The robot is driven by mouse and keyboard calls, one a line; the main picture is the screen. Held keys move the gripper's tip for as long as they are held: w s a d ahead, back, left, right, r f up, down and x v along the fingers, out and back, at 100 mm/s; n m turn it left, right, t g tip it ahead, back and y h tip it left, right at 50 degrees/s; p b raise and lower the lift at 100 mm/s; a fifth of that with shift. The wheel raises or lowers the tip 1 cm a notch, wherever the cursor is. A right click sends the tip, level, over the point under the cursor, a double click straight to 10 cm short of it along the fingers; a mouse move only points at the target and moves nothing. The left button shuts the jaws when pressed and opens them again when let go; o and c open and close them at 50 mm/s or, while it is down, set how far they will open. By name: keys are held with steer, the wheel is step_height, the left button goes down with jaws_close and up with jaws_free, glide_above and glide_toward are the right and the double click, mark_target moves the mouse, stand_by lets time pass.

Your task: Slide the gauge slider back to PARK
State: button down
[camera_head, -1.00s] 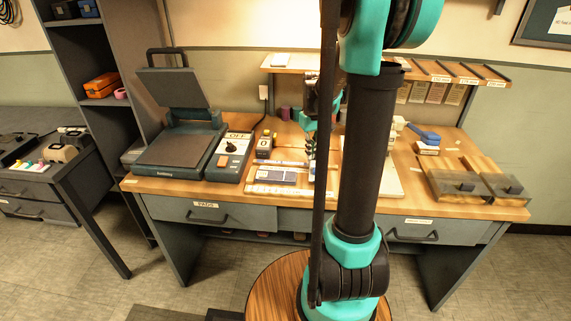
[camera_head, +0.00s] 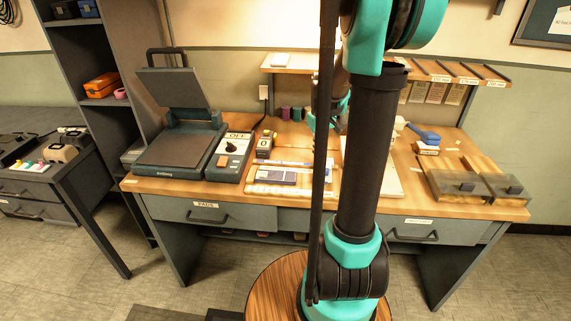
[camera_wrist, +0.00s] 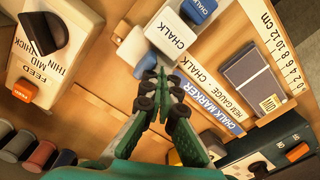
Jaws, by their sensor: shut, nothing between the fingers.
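The hem gauge (camera_wrist: 228,70) is a pale board with a centimetre scale, at the right of the wrist view; it also lies on the bench in the head view (camera_head: 262,189). A dark grey block (camera_wrist: 250,80), apparently the slider, sits beside the scale. It shows in the head view as a grey block (camera_head: 276,177). I cannot read a PARK mark. My gripper (camera_wrist: 162,82) is shut and empty, left of the gauge in the wrist view and apart from the slider.
White chalk boxes (camera_wrist: 170,32) stand close to the fingertips. A feed dial box (camera_wrist: 25,65) is at the left of the wrist view.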

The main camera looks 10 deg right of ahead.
steer(key=shift+d, duration=0.15)
step_height(320, 180, up, 7)
steer(key=a, duration=0.1)
steer(key=shift+w, duration=0.15)
stand_by(0.9)
